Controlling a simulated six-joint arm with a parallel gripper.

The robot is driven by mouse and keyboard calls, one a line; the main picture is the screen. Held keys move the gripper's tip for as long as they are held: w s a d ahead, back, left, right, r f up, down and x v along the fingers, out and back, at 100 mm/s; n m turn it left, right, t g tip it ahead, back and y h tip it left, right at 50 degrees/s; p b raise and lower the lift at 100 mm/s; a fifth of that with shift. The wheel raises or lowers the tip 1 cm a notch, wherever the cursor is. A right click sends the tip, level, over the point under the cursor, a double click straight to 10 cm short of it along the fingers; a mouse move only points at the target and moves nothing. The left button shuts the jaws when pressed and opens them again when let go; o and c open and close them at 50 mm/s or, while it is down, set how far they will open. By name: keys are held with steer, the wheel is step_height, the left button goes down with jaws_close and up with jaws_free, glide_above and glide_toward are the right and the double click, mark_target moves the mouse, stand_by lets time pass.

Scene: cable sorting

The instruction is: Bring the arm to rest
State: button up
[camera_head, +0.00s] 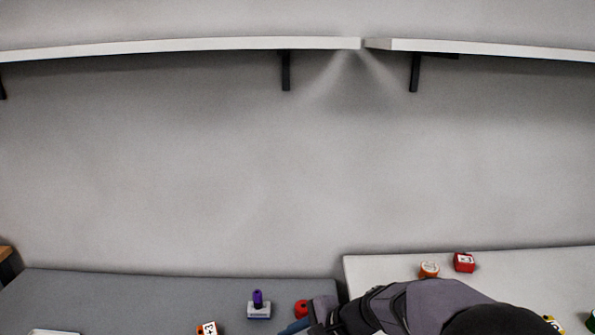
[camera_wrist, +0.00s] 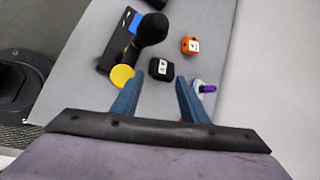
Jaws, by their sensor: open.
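My gripper (camera_wrist: 158,81) shows in the wrist view as two blue fingers spread apart, with nothing held between them. Beyond the fingertips, a small black box with a white label (camera_wrist: 161,69) lies on the grey table (camera_wrist: 222,30). In the head view my arm reaches in from the lower right over the tables, and a blue finger of my gripper (camera_head: 293,327) shows at the bottom edge. The rest of the gripper is hidden or cut off there.
A purple piece on a pale base (camera_head: 258,309), an orange labelled block (camera_head: 207,328) and a red round item (camera_head: 301,308) sit on the grey table. A red box (camera_head: 464,262) and an orange item (camera_head: 429,270) sit on the white table (camera_head: 540,270). Shelves (camera_head: 180,45) run above.

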steer(key=s+d+r+n+g+h+p, duration=0.3)
steer(key=s+d+r+n+h+p, duration=0.5)
steer(key=s+d+r+n+p, duration=0.8)
step_height(320, 180, down, 6)
steer(key=s+m+b, duration=0.1)
steer(key=m+b, duration=0.1)
stand_by(0.5)
